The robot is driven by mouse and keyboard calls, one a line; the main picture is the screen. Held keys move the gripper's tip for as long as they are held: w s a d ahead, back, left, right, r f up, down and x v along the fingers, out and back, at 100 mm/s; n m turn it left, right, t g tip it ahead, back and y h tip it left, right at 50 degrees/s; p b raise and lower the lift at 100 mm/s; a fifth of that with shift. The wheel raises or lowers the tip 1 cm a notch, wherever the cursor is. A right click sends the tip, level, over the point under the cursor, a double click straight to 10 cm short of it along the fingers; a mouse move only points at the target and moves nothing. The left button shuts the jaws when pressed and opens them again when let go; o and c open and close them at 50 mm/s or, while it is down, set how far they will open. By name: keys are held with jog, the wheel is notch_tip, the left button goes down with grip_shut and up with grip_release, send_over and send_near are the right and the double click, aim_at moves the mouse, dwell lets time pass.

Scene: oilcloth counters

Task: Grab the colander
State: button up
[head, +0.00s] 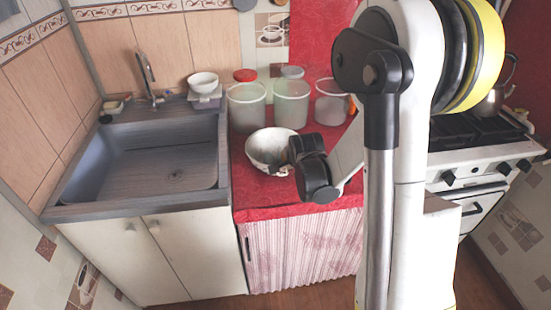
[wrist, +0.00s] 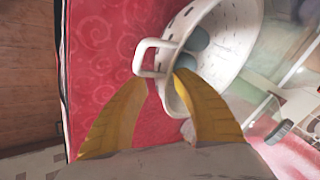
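The colander (head: 264,147) is a white bowl on the red counter, partly behind my wrist in the head view. In the wrist view the colander (wrist: 236,40) shows dark slots in its wall and a white loop handle (wrist: 143,57) towards my gripper. Two grey-green rounded things (wrist: 197,39) lie inside it. My gripper (wrist: 161,77) is open, its yellow fingers on either side of the near end of the handle. The right finger overlaps the colander's rim in the picture. I cannot tell whether either finger touches it. My fingertips are hard to make out in the head view.
A stove (head: 480,150) with a kettle is to the right.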

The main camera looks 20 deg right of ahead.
jog(key=b+x, duration=0.1)
jog(key=x, duration=0.2)
jog(key=shift+f, duration=0.1)
jog(key=shift+c, duration=0.8)
grip_shut()
jog(key=shift+r, duration=0.25)
